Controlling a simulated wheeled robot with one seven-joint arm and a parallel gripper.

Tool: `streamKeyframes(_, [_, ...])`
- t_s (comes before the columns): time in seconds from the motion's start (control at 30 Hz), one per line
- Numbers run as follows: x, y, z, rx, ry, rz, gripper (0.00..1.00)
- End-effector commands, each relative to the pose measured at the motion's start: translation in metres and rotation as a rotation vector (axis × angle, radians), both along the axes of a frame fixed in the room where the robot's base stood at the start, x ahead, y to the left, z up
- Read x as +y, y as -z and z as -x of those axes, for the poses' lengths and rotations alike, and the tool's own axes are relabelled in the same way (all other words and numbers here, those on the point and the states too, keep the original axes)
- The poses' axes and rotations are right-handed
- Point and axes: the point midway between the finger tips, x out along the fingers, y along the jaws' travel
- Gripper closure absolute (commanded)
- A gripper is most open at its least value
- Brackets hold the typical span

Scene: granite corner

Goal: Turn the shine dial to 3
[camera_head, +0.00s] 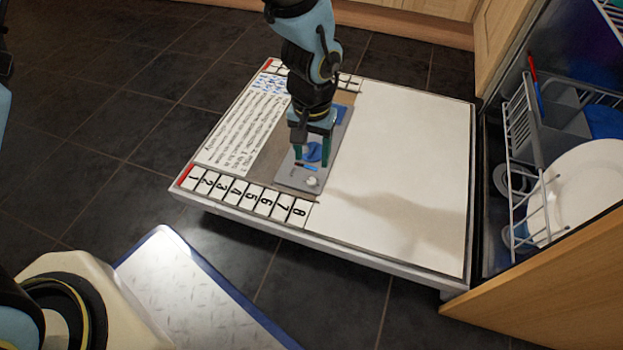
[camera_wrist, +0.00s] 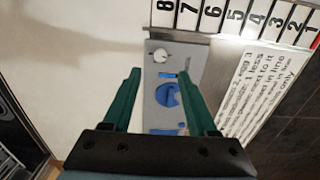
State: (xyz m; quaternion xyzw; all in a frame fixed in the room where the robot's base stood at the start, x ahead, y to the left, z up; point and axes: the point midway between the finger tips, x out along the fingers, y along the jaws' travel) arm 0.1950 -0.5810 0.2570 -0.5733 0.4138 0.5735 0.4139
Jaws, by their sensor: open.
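A narrow grey panel (camera_head: 290,179) lies on the white-topped board. On it are a round blue dial (camera_head: 314,151), a small blue bar (camera_head: 307,166) and a white knob (camera_head: 312,181). The wrist view also shows the blue dial (camera_wrist: 167,95), the blue bar (camera_wrist: 168,75) and the white knob (camera_wrist: 160,56). I cannot read which is the shine dial or its setting. My gripper (camera_head: 312,160) points down over the panel, open. In the wrist view its green fingers (camera_wrist: 160,75) appear either side of the blue dial. Contact cannot be told.
A row of tiles numbered up to 8 (camera_head: 244,196) and a printed text sheet (camera_head: 240,130) lie beside the panel. The board's right half (camera_head: 410,160) is bare. An open dishwasher with a white plate (camera_head: 585,185) stands at right.

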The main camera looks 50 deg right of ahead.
Motion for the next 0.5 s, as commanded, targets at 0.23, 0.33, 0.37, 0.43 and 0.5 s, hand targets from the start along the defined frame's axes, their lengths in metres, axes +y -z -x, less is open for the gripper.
streamKeyframes(0.23, [0.001, 0.053, 0.000, 0.000, 0.000, -0.002, 0.42])
streamKeyframes(0.33, [0.000, 0.066, 0.000, 0.000, 0.000, 0.000, 0.42])
streamKeyframes(0.37, [0.000, 0.070, 0.000, -0.001, 0.000, 0.000, 0.42])
streamKeyframes(0.43, [0.000, 0.075, -0.001, -0.001, 0.000, 0.000, 0.42])
streamKeyframes(0.5, [0.000, 0.078, -0.001, -0.001, 0.000, 0.000, 0.42])
